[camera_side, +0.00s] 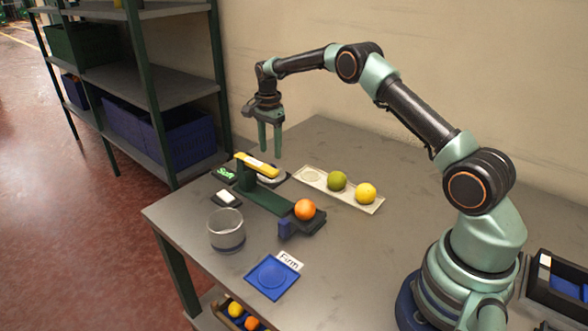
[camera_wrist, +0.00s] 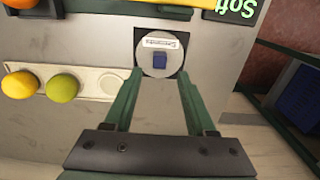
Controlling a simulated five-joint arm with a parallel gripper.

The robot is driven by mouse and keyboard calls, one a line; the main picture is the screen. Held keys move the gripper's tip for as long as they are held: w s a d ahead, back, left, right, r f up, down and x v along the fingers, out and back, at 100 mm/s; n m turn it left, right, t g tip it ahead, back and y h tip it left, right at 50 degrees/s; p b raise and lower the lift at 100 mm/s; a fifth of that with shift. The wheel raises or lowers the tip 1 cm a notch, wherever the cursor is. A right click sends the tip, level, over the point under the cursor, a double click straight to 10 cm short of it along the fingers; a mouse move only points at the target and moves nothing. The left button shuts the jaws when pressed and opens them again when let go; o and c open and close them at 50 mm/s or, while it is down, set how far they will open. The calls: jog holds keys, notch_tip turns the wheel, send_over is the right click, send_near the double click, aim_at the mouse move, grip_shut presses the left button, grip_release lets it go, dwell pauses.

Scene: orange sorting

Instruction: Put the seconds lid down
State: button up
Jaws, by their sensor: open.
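The seconds lid (camera_wrist: 150,68) is a round grey disc with a white label, which seems to read Seconds, and a small blue knob (camera_wrist: 159,60). It lies over a dark square (camera_wrist: 139,33) at table level. In the side view the lid (camera_side: 278,178) is partly hidden behind the yellow bar. My gripper (camera_side: 270,152) hangs above the lid, pointing down, with nothing between its fingers. In the wrist view my gripper (camera_wrist: 160,75) is open, its fingertips apart near the lid's lower edge. The knob is clear of both fingers.
A green stand with a yellow bar (camera_side: 258,165) is close to the lid. An orange (camera_side: 305,209) sits on its dark end. A pale tray (camera_side: 315,184) holds green and yellow fruit. A glass jar (camera_side: 227,229) and blue Firm square (camera_side: 272,277) are in front.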

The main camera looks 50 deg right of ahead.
jog(key=s+a+r+n+t, duration=0.1)
jog(key=s+a+r+n, duration=0.2)
jog(key=r, duration=0.4)
jog(key=s+a+r+n+t, duration=0.1)
jog(key=s+a+r+n, duration=0.1)
jog(key=s+r+n, duration=0.3)
jog(key=s+a+r+t, duration=0.1)
jog(key=s+a+r, duration=0.15)
jog(key=r, duration=0.55)
jog(key=s+a+f+n+t, duration=0.1)
jog(key=s+a+n, duration=0.2)
jog(key=s+n, duration=0.2)
jog(key=s+a+f+n+t, duration=0.1)
jog(key=s+a+n, duration=0.2)
jog(key=s, duration=0.8)
jog(key=shift+s+a+f+n+t, duration=0.15)
jog(key=shift+a+f+n+t, duration=0.15)
jog(key=shift+n, duration=0.7)
